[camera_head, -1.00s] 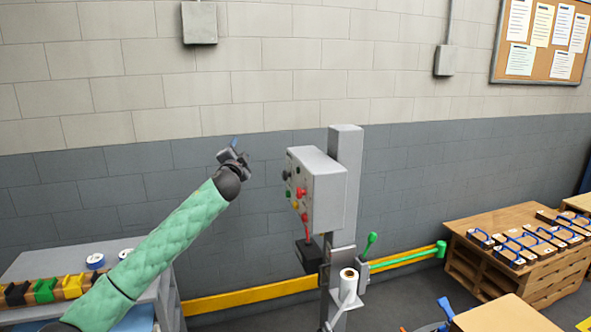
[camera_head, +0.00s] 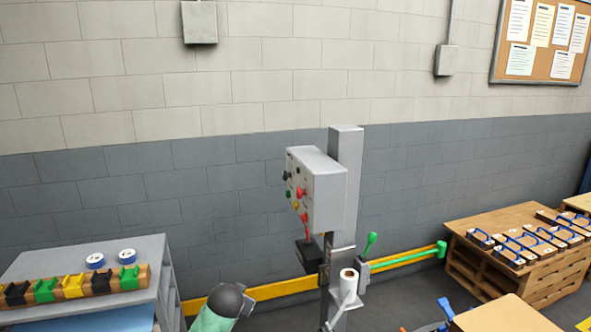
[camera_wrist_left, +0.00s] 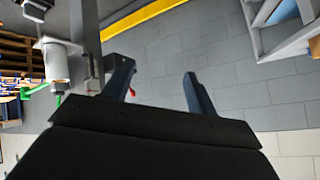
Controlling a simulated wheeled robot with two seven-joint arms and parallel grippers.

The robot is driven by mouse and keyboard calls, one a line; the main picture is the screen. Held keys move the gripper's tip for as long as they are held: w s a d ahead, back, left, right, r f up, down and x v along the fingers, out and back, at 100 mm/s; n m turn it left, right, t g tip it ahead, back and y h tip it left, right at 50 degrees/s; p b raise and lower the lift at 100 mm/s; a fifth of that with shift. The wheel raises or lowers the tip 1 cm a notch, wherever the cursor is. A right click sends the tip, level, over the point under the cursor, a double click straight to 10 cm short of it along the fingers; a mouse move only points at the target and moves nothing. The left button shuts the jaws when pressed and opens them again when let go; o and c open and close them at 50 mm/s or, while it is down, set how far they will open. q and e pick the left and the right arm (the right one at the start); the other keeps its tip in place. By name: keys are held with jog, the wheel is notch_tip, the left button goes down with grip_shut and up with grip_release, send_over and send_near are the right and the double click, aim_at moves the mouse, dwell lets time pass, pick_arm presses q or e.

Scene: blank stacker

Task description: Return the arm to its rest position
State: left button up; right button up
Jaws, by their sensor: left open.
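My left arm, in a green quilted sleeve with a dark rounded joint, shows only at the bottom of the head view, left of the machine post. In the left wrist view my left gripper (camera_wrist_left: 160,84) has its two dark fingers apart with nothing between them. The fingers point toward the grey wall and floor side. The grey control box (camera_head: 318,190) with coloured knobs stands on its post above and right of the arm, apart from it. My right gripper does not show.
A grey bench (camera_head: 140,250) at left holds a row of coloured clamps (camera_head: 75,286) and blue-white tape rolls (camera_head: 96,261). A yellow rail (camera_head: 285,287) runs along the wall. A wooden pallet stand (camera_head: 480,265) with blue-handled blocks is at right. A white roll (camera_head: 348,281) hangs on the post.

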pick_arm(q)
jog(key=s+f+n+g+h, duration=0.15)
jog(key=s+f+g, duration=0.35)
jog(key=s+f, duration=1.95)
jog(key=s+f+g, duration=0.1)
jog(key=s+f, duration=0.2)
jog(key=s, duration=0.4)
jog(key=s+f+n+g, duration=0.1)
jog(key=s+f, duration=0.3)
jog(key=s, duration=0.4)
jog(key=s+f+g, duration=0.1)
jog(key=s+f, duration=0.2)
jog(key=s, duration=0.5)
jog(key=shift+s+d+f, duration=0.15)
jog(key=shift+d+f, duration=0.15)
jog(key=shift+d, duration=0.15)
